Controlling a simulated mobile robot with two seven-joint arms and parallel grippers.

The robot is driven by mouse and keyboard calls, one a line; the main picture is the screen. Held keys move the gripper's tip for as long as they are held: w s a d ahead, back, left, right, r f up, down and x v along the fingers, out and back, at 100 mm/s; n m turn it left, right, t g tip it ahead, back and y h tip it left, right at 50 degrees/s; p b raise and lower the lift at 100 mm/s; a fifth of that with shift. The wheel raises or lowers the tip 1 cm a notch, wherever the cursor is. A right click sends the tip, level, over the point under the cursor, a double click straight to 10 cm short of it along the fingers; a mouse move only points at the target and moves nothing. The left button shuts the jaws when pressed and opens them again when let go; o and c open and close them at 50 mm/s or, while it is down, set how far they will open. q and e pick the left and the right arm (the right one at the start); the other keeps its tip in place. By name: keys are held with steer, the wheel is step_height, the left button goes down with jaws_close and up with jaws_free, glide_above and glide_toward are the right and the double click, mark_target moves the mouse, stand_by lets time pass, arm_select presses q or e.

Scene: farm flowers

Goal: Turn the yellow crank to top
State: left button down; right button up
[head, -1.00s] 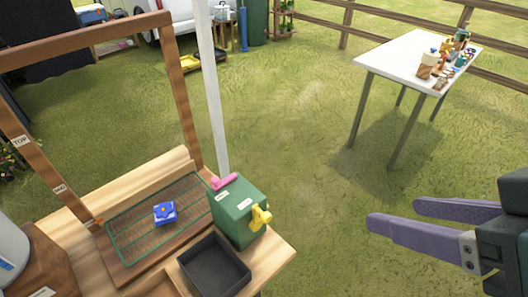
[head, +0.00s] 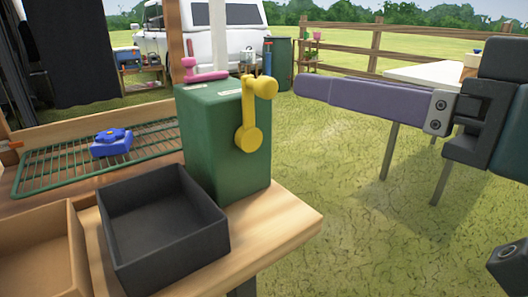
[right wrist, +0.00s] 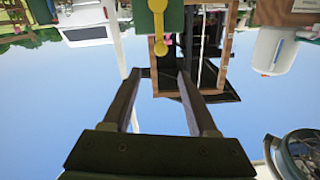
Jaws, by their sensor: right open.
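The yellow crank (head: 249,120) is on the right-hand face of the green box (head: 225,150). A round yellow disc sits near the middle of that face, and the crank's arm rises from it to a handle that sticks out at the top. It also shows in the right wrist view (right wrist: 159,45), which is upside down. My right gripper (head: 305,87) is open and empty, to the right of the crank at about its handle's height in the picture, apart from it. Its fingers overlap in the head view but show spread in the wrist view. My left gripper is out of view.
A pink crank (head: 203,75) is on the box's far side. A black tray (head: 165,255) and a wire rack (head: 45,172) with a blue item (head: 112,142) lie left of the box. A white table (head: 430,75) stands behind my right gripper.

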mark_target(271, 89)
steer(key=shift+y, duration=0.4)
steer(key=b+x, duration=0.1)
steer(key=x, duration=0.2)
steer(key=f+b+x, duration=0.1)
steer(key=x, duration=0.6)
steer(key=shift+w+f+b, duration=0.1)
steer(key=shift+f+b, duration=0.3)
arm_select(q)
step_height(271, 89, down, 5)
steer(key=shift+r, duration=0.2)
arm_select(e)
steer(key=shift+c, duration=0.2)
jaws_close()
